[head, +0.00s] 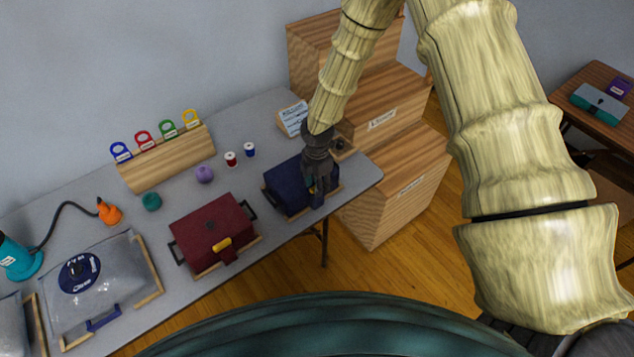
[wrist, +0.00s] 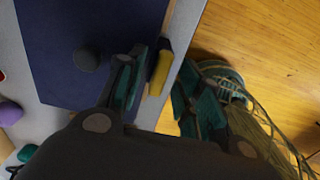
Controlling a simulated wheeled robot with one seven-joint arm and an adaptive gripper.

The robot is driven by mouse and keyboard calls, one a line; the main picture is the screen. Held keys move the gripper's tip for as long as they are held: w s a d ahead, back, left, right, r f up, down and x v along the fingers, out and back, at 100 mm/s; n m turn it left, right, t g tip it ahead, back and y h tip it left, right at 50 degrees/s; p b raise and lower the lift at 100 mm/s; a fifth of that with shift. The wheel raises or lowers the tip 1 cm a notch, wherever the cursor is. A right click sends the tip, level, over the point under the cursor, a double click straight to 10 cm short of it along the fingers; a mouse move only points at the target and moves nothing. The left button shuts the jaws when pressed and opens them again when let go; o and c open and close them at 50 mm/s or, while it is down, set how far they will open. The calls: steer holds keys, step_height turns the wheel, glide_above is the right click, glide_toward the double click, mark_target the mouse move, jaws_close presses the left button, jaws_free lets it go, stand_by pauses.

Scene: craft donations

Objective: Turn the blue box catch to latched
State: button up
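The blue box (head: 282,188) sits near the right front edge of the grey table, and its dark blue lid (wrist: 85,45) fills the upper left of the wrist view. Its yellow catch (wrist: 160,72) is at the box's front side and lies roughly along that edge. In the head view my gripper mostly hides the catch. My gripper (head: 317,195) is at the front of the blue box, pointing down. In the wrist view my gripper (wrist: 163,64) is open, with one finger on each side of the catch. I cannot tell whether either finger touches it.
A red box (head: 212,228) with a yellow catch stands left of the blue box. Two thread spools (head: 231,159), a purple ball (head: 204,174) and a labelled card (head: 292,119) are behind. Wooden crates (head: 400,195) stand close to the table's right end.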

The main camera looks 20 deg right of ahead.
steer(key=shift+c, duration=0.2)
jaws_close()
steer(key=shift+f+m, duration=0.1)
steer(key=shift+m, duration=0.3)
steer(key=m+b, duration=0.2)
steer(key=m, duration=0.1)
steer(key=m+b, duration=0.2)
steer(key=m, duration=0.3)
steer(key=m+b, duration=0.1)
steer(key=m, duration=0.4)
steer(key=shift+b, duration=0.3)
steer(key=shift+m+b, duration=0.4)
steer(key=shift+m, duration=1.6)
